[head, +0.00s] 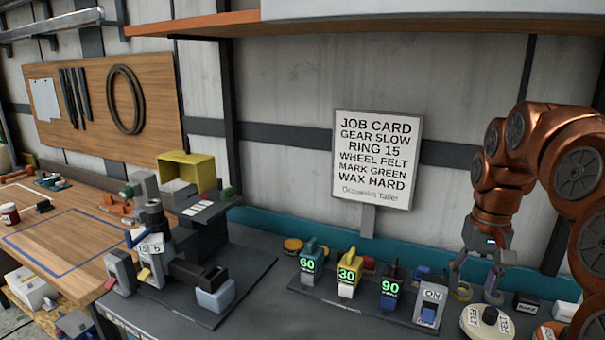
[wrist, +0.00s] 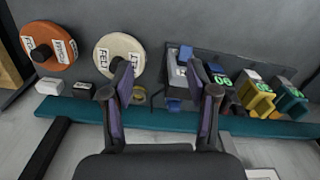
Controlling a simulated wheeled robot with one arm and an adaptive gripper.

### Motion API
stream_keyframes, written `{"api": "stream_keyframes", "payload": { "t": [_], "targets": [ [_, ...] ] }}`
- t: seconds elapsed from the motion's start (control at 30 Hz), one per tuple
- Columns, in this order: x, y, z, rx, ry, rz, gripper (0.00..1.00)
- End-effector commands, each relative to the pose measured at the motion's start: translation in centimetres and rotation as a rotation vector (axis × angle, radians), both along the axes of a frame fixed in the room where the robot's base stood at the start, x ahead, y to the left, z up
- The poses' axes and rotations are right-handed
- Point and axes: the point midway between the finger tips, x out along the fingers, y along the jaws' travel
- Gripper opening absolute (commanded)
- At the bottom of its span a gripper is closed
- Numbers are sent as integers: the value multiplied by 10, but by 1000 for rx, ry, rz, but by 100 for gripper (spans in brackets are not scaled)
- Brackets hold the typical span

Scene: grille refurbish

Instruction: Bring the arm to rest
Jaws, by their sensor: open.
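My arm is copper-coloured and comes in from the right of the head view, bent downward. My gripper (head: 474,286) points down over the back of the bench at the right, with its two fingers apart and nothing between them. In the wrist view, my gripper (wrist: 161,72) also shows both dark fingers spread and empty. The cream felt wheel (wrist: 116,48) lies just beyond the left finger in that view; it also shows in the head view (head: 481,328), in front of my gripper. Whether the fingers touch anything on the bench is unclear.
A job card sign (head: 376,158) stands behind the bench. Numbered tools marked 60, 30 and 90 (head: 390,287) and an ON switch box (head: 430,305) stand left of my gripper. An orange wheel (wrist: 62,47) and small dark and white blocks lie nearby. A shelf (head: 200,24) runs overhead.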

Motion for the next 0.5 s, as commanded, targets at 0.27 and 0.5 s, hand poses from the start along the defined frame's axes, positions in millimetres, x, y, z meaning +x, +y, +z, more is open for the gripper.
{"api": "stream_keyframes", "payload": {
  "t": [0.27,0.5],
  "targets": [
    [-55,60,-3,2,27,118,59],
    [-110,97,-16,2,55,187,59]
  ]
}}
